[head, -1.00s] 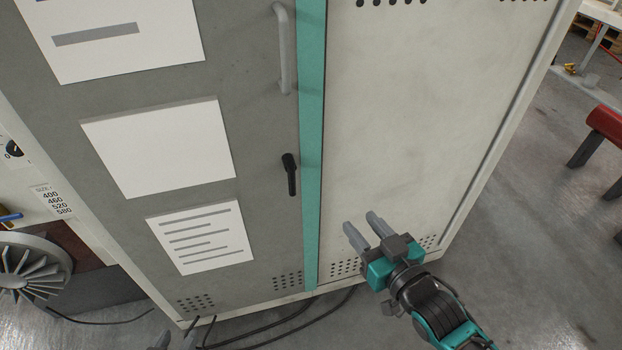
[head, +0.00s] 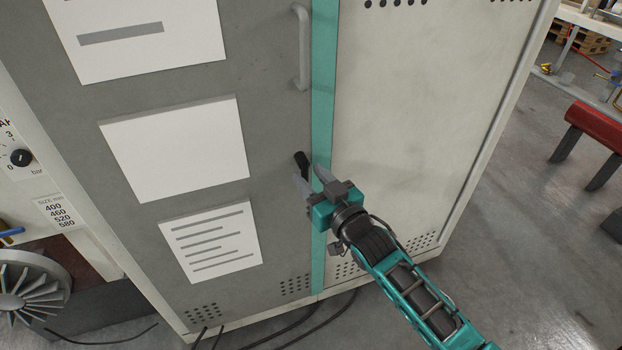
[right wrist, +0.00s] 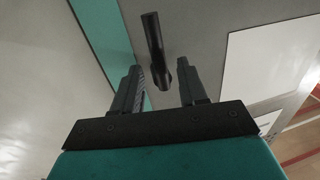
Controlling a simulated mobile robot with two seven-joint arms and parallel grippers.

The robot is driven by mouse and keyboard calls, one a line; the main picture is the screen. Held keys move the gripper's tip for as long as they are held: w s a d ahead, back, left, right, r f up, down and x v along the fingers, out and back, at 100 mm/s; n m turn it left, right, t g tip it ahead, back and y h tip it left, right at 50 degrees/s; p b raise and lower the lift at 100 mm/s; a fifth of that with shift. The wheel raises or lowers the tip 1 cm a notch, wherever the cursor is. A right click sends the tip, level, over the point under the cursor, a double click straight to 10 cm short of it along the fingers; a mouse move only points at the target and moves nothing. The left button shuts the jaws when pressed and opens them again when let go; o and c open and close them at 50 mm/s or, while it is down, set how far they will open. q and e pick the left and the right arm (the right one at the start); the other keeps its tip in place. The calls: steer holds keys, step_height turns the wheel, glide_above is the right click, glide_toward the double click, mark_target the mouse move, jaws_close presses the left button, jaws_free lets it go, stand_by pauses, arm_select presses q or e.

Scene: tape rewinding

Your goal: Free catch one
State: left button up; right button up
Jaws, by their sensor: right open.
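The catch is a short black lever handle (head: 301,161) on the grey cabinet door (head: 272,215), close to the teal strip. My right gripper (head: 312,179) is open at the handle's lower end, which it partly hides in the head view. In the right wrist view the black handle (right wrist: 154,38) points up, and its lower end shows between the two spread fingers (right wrist: 160,78). The fingers are apart from it on both sides, and I cannot tell the depth exactly. My left gripper is not in view.
A grey bar handle (head: 301,48) sits higher on the door. White sheets (head: 175,148) are fixed to the door's left part. The light right panel (head: 410,120) is flat. Cables lie on the floor below. A red-topped stand (head: 598,124) is at the right.

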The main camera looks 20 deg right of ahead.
steer(key=shift+w+a, duration=0.1)
steer(key=shift+w, duration=0.15)
steer(key=shift+c, duration=0.4)
